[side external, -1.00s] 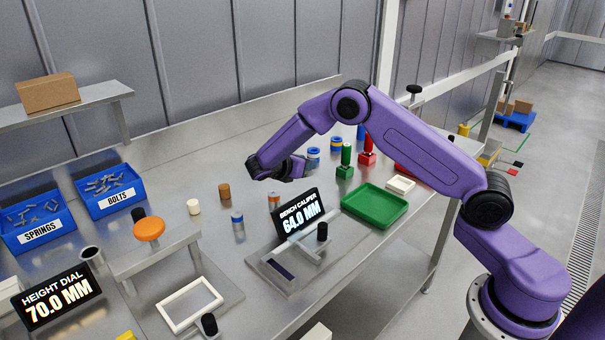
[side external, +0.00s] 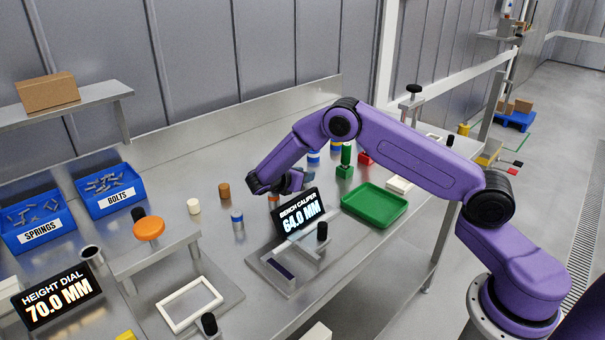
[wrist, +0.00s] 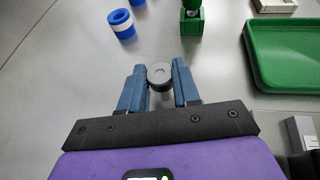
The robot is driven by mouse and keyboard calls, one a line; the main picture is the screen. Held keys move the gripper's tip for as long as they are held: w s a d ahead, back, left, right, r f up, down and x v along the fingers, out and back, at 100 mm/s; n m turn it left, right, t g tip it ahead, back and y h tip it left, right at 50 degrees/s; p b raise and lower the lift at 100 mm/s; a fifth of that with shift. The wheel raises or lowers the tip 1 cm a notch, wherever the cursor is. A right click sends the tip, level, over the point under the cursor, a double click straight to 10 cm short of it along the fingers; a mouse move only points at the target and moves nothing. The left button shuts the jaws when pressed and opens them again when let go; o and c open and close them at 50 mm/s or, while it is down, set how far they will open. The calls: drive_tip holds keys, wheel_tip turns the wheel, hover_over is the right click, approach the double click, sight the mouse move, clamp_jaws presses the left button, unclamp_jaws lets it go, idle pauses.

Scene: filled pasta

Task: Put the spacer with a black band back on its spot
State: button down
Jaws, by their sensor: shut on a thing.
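The spacer stands upright. In the side view my gripper (side external: 272,189) hides most of it; a little orange (side external: 273,200) shows just below the fingers. Another grey spacer with a blue band (side external: 237,220) stands upright on the bench to the left of my gripper.
The bench caliper (side external: 298,214), reading 64.0 MM, stands close to the right of my gripper. A green tray (side external: 375,214), green block (wrist: 191,22) and blue-and-white ring (wrist: 121,23) are nearby. Brown (side external: 224,190) and cream (side external: 194,206) cylinders stand left. The height dial (side external: 58,294) reads 70.0 MM.

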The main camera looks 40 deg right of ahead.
drive_tip(key=shift+f, duration=0.25)
drive_tip(key=c, duration=0.8)
unclamp_jaws()
drive_tip(key=shift+r, duration=0.1)
